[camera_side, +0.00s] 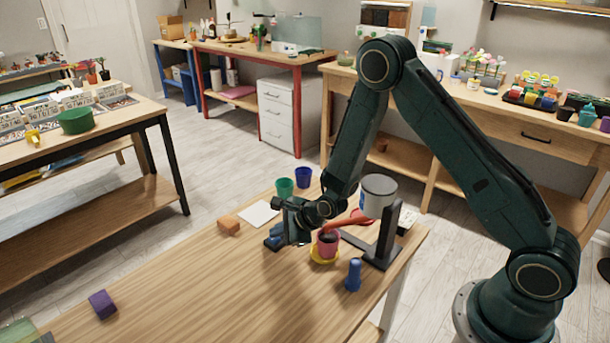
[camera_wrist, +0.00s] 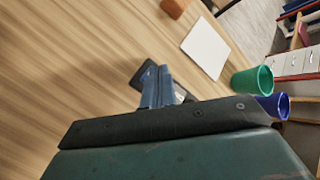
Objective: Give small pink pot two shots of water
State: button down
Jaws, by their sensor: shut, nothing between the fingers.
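The small pink pot (camera_side: 327,246) with dark soil stands on a yellow saucer (camera_side: 318,257) on the wooden table. A grey-white tank (camera_side: 378,195) on a dark stand (camera_side: 387,240) is just right of and behind it. A red spout-like part (camera_side: 347,223) slopes from the tank down toward the pot; whether water flows cannot be made out. My gripper (camera_side: 275,242) is shut and empty, low over the table just left of the pot.
A green cup (camera_side: 285,188) and a blue cup (camera_side: 303,178) stand behind the gripper, near a white sheet (camera_side: 258,214). An orange block (camera_side: 229,225) is left, a purple block (camera_side: 102,304) far left. A blue bottle-like object (camera_side: 353,275) stands front right. The front-left tabletop is mostly clear.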

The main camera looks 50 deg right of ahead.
aim_at(279, 239)
jog(key=shift+r, duration=0.9)
jog(key=shift+r, duration=2.5)
